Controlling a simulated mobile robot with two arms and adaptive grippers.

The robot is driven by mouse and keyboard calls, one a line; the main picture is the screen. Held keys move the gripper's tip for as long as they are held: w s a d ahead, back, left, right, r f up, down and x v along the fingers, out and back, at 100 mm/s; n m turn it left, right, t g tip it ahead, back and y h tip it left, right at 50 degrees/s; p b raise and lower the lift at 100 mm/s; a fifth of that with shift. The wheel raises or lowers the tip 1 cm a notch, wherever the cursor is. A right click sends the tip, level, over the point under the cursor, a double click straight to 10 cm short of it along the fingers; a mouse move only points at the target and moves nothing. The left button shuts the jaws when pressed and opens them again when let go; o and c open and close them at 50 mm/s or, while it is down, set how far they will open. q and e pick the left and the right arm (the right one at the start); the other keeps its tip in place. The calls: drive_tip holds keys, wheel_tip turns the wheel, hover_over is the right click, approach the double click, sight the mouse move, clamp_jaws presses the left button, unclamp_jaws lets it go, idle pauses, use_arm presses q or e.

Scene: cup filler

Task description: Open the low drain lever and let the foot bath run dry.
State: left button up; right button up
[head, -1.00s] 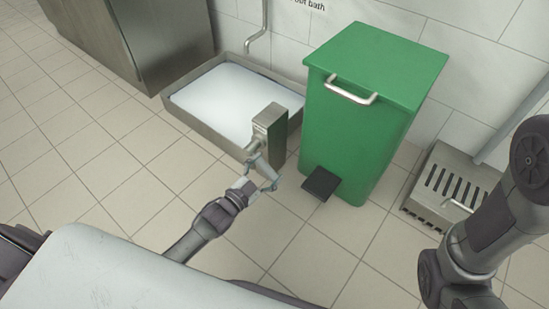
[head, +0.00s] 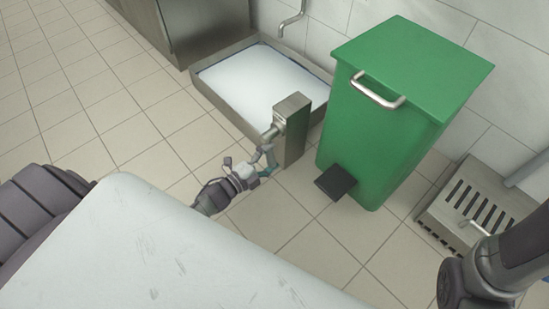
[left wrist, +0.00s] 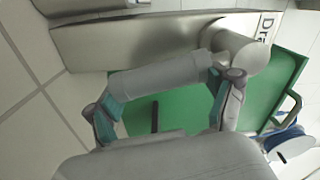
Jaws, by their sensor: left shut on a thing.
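The foot bath (head: 213,97) is a low steel basin against the wall, holding pale, whitish water (head: 262,78). A steel post (head: 294,140) stands at its near right corner. The drain lever (head: 271,133), a short grey bar, sticks out from the post. It also shows in the left wrist view (left wrist: 160,79), running across between my fingers, beside a label partly reading "Dr". My left gripper (head: 264,162) is at the lever, its two fingers shut around the bar (left wrist: 168,100).
A green pedal bin (head: 385,130) with a black pedal (head: 335,182) stands close right of the post. A slotted steel box (head: 475,205) sits by the wall further right. A steel cabinet (head: 208,30) is at the back left. The tiled floor at left is clear.

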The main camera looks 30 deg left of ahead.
use_arm(q)
drive_tip(key=shift+w+a+f+m, duration=0.15)
drive_tip(key=shift+a+m, duration=0.1)
drive_tip(key=shift+m, duration=0.25)
drive_tip(key=o, duration=1.5)
drive_tip(key=shift+o, duration=0.2)
drive_tip(key=shift+a, duration=0.1)
drive_tip(key=v, duration=1.2)
